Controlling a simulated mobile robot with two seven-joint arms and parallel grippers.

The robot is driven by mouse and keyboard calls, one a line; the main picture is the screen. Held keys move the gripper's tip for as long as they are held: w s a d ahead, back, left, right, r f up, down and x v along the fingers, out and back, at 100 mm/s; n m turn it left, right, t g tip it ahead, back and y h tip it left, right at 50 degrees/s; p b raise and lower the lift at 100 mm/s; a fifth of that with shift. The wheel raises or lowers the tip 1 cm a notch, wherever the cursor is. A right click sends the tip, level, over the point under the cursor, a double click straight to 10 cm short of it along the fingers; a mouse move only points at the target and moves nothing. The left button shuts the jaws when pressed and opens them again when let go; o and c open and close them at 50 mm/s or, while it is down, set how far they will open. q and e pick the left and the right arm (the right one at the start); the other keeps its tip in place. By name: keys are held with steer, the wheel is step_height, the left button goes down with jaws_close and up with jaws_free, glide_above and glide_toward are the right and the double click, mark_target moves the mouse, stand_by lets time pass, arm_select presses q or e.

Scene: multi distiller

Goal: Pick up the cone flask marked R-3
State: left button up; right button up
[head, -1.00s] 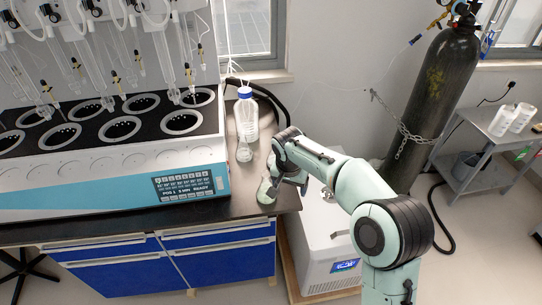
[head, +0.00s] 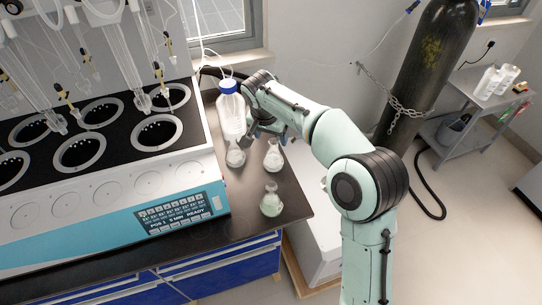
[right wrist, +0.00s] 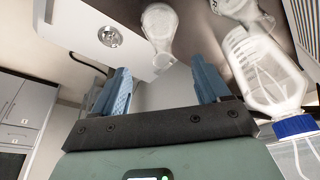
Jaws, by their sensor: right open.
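Three clear cone flasks stand upright on the dark bench to the right of the distiller: a rear left flask (head: 235,154), a rear right flask (head: 273,157) and a front flask (head: 271,203). No marks can be read on them, so I cannot tell which is R-3. My right gripper (head: 266,130) is above and behind the rear flasks, close to the blue-capped bottle (head: 232,112). In the right wrist view its blue fingers (right wrist: 162,86) are apart with nothing between them. One flask (right wrist: 160,27) shows beyond the fingers there. My left gripper is not in view.
The distiller (head: 110,205) with glass tubes takes up the left. The bottle also shows close to the right finger in the right wrist view (right wrist: 262,70). A white box (head: 312,220) stands beside the bench. A chained black gas cylinder (head: 425,70) stands behind my right arm.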

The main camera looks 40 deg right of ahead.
mark_target(273, 147)
steer(key=x, duration=0.9)
steer(key=shift+w+d+f, duration=0.2)
steer(key=shift+w+f, duration=0.1)
jaws_close()
